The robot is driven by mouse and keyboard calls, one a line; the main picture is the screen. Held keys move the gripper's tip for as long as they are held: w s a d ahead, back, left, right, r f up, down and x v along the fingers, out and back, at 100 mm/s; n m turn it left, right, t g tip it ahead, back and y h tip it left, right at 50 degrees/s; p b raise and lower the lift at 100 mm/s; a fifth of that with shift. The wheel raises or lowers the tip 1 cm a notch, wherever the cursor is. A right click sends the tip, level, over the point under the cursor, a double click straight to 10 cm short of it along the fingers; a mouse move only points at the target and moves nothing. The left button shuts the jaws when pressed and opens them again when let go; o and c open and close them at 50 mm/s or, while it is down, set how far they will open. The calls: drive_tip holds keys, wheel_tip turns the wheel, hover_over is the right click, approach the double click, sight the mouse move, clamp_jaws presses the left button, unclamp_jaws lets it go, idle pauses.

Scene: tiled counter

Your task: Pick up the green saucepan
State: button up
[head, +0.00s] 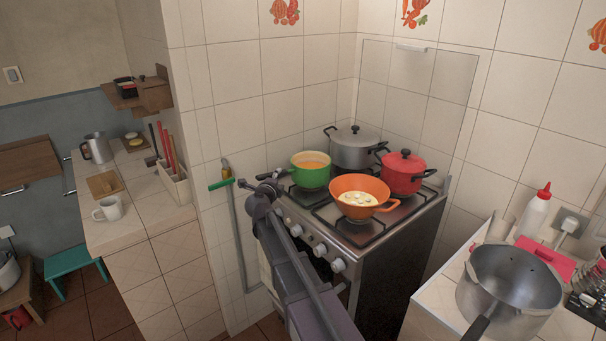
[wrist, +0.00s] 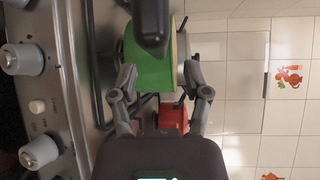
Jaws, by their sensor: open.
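The green saucepan (head: 311,177) stands on the stove's left side, with orange contents inside. In the wrist view the green saucepan (wrist: 150,70) lies beyond my fingers, its green side facing the camera. A dark, handle-like part (wrist: 150,25) comes toward the camera at the top. My gripper (head: 268,187) is just left of the saucepan, at the stove's front left corner. In the wrist view my gripper (wrist: 160,78) is open, one finger on each side of the green side. I cannot tell whether the fingers touch it. Nothing is held.
An orange pan (head: 350,184) with pale food stands close on the right. A red lidded pot (head: 402,176) and a grey lidded pot (head: 353,150) stand behind. Tiled walls close in the stove. The stove's knobs (head: 320,250) are below my gripper.

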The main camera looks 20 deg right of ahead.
sight(281, 175)
drive_tip(key=shift+b+x, duration=0.3)
drive_tip(key=shift+x, duration=2.3)
drive_tip(key=shift+s, duration=0.1)
clamp_jaws()
